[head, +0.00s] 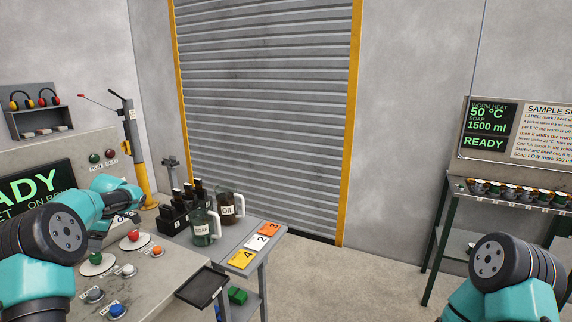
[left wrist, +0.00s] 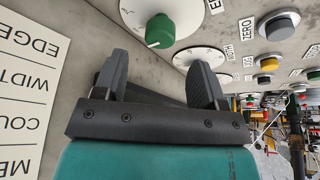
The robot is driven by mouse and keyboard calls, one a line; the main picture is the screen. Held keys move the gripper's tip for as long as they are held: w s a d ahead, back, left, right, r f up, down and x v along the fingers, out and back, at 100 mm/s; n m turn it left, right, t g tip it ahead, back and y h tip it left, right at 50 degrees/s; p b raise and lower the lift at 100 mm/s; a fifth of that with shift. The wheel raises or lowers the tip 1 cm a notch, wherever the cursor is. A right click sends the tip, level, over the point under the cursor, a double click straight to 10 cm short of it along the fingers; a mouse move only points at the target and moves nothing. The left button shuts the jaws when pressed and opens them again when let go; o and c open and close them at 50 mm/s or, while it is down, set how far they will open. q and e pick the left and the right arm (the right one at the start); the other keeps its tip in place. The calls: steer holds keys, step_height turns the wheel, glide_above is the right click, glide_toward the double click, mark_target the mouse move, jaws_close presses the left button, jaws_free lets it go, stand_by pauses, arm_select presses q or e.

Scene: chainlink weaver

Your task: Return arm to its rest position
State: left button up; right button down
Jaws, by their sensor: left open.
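My left gripper (left wrist: 158,78) is open and empty in the left wrist view, its two dark fingers spread apart in front of the grey control panel. A green knob on a white dial (left wrist: 160,30) is beyond the fingertips, and a second white dial (left wrist: 197,55) is partly behind the right finger. I cannot tell how far the fingers are from the panel. In the head view my left arm bends over the control panel at the left, and its fingers cannot be made out. My right arm shows at the lower right; its gripper is out of view.
The panel carries a red knob (head: 133,236), an orange button (head: 156,251) and a blue button (head: 117,311). A small table with numbered tags (head: 262,243), a soap jug (head: 205,228) and an oil jug (head: 229,207) stands beside it.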

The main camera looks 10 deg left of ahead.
mark_target(95, 255)
arm_select(q)
steer(key=x, duration=0.6)
steer(key=shift+s+f, duration=0.1)
steer(key=shift+f, duration=0.05)
steer(key=shift+m+t, duration=0.4)
steer(key=shift+m, duration=0.6)
steer(key=m+t, duration=0.2)
steer(key=m, duration=0.3)
